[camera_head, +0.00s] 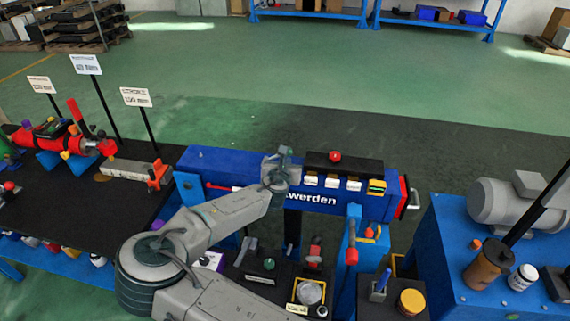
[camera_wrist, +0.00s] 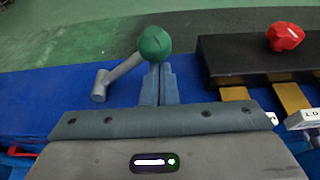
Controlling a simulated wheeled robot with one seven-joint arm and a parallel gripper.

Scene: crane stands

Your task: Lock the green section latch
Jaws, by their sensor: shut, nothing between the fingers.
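In the wrist view, the latch's green ball knob (camera_wrist: 155,42) sits at the end of a short grey lever (camera_wrist: 122,72). The lever slants from a grey pivot at lower left up to the knob at upper right, over the blue beam (camera_wrist: 40,103). My gripper's fingers (camera_wrist: 158,78) are shut with nothing between them. Their tips appear right at the near side of the knob; I cannot tell whether they touch it. In the head view, my gripper (camera_head: 284,160) is over the top of the blue beam (camera_head: 225,162), and the latch cannot be made out there.
A black box with a red knob (camera_wrist: 285,36) stands right of the latch on the beam, with yellow and white tabs along its front. A red-ended bar (camera_head: 405,195) closes the beam's right end. A grey motor (camera_head: 505,204) stands farther right.

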